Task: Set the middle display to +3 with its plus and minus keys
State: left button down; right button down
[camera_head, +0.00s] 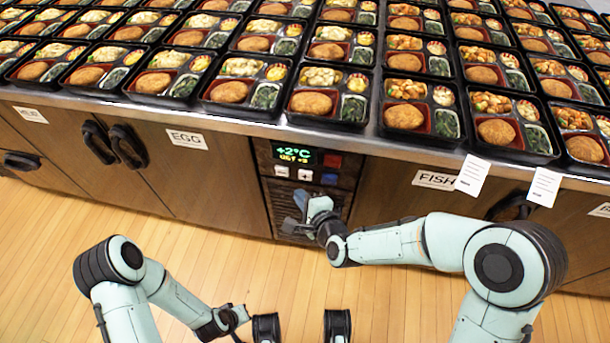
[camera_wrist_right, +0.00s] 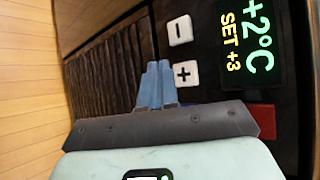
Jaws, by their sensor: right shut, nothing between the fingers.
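The display (camera_head: 296,155) is on a dark panel in the cabinet front between the EGG and FISH doors. It reads +2°C in green, with SET +3 in yellow, also legible in the right wrist view (camera_wrist_right: 240,45). Below it are the white minus key (camera_head: 282,171) and plus key (camera_head: 305,175); the wrist view shows the minus key (camera_wrist_right: 180,30) and plus key (camera_wrist_right: 186,74) too. My right gripper (camera_head: 302,199) is shut and empty, just below the plus key; its blue fingertips (camera_wrist_right: 158,68) appear beside it. Contact cannot be told. My left gripper (camera_head: 236,317) is low, its fingers unclear.
A red key (camera_head: 331,161) and a blue key (camera_head: 329,179) sit right of the display and plus key. A slatted grille lies below. The counter above is filled with bento trays (camera_head: 330,108). Paper tags (camera_head: 472,176) hang over its edge. Wooden floor (camera_head: 190,230) is clear in front.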

jog(key=shift+s+a, duration=0.2)
jog(key=shift+s, duration=0.45)
jog(key=shift+s+a, duration=0.15)
jog(key=shift+s, duration=0.45)
dwell(0.7)
